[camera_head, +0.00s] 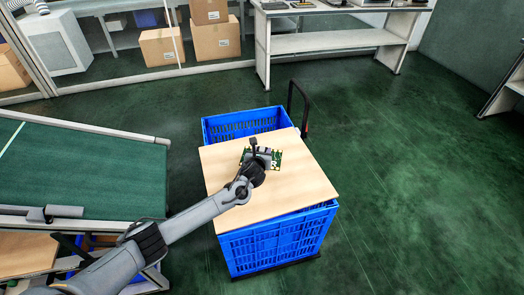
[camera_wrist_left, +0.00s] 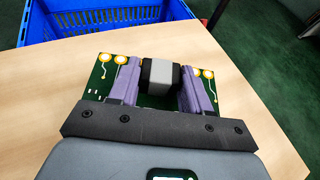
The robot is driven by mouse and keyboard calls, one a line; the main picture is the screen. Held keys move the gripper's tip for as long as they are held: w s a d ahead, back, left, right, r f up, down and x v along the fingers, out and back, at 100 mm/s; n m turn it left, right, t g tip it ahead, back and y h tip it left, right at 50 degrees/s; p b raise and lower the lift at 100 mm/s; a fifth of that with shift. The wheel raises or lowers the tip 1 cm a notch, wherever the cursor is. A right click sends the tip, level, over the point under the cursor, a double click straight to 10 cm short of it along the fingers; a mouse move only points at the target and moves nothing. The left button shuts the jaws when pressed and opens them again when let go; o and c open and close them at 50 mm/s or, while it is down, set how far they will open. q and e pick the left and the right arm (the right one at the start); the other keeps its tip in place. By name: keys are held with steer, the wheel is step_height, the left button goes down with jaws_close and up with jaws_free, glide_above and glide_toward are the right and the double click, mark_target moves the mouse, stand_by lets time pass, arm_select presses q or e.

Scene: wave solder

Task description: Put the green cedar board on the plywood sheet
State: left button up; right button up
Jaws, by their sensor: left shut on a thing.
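The green board (camera_head: 277,160) is a small circuit board with gold round pads. It is over the middle of the plywood sheet (camera_head: 295,190), lying on it or just above it; I cannot tell which. In the left wrist view the board (camera_wrist_left: 100,75) has a grey and black block (camera_wrist_left: 158,75) standing on it. My left gripper (camera_head: 260,158) reaches down onto the board, its purple fingers either side of that block and shut on it. The gripper hides the near part of the board. My right gripper is not in view.
The plywood sheet lies tilted in angle across a blue crate (camera_head: 280,245), whose far part is open. A dark handle (camera_head: 298,105) rises behind it. A green-topped conveyor (camera_head: 90,170) stands at left. Cardboard boxes (camera_head: 215,40) and a white bench (camera_head: 330,42) are at the back. The right floor is clear.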

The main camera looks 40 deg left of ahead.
arm_select(q)
steer(key=shift+w+d+r, duration=0.1)
steer(key=shift+w+d, duration=0.05)
steer(key=shift+d, duration=0.05)
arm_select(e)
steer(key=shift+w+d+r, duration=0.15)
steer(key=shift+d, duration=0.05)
arm_select(q)
steer(key=shift+a, duration=0.15)
steer(key=shift+r+p, duration=0.1)
steer(key=shift+p, duration=0.5)
steer(key=shift+f+b, duration=0.6)
steer(key=shift+f, duration=0.35)
step_height(320, 180, down, 2)
steer(key=shift+f+b, duration=0.2)
steer(key=shift+b, duration=0.4)
steer(key=shift+f+b, duration=0.5)
steer(key=shift+f, duration=0.5)
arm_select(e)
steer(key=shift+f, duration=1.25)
